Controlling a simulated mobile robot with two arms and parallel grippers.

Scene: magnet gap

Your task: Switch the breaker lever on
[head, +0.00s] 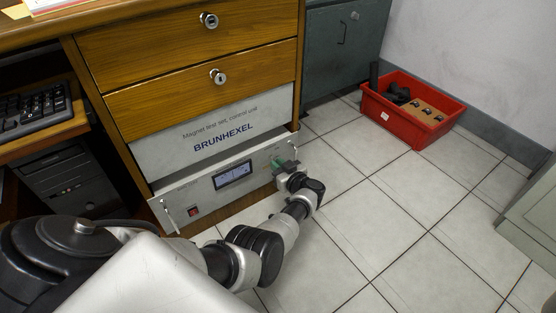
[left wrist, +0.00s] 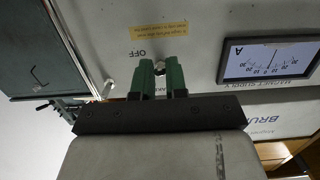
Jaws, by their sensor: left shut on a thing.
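The front panel of the control unit (head: 205,195) carries a lit meter display (head: 233,175), also seen in the left wrist view (left wrist: 270,61). My left gripper (head: 279,163) is at the right end of this panel. In the left wrist view its green fingers (left wrist: 161,72) are shut on the breaker lever (left wrist: 160,67), of which only a small metal part shows between the fingertips. An OFF mark (left wrist: 139,53) and a yellow label (left wrist: 158,30) are beside it. The fingers hide the rest of the lever, so I cannot tell its position. My right gripper is out of view.
A red crate (head: 398,132) with dark items and a board stands on the tiled floor at the back right. Wooden drawers (head: 200,90) are above the unit. A grey cabinet (head: 335,50) stands behind. The floor (head: 380,220) at right is clear.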

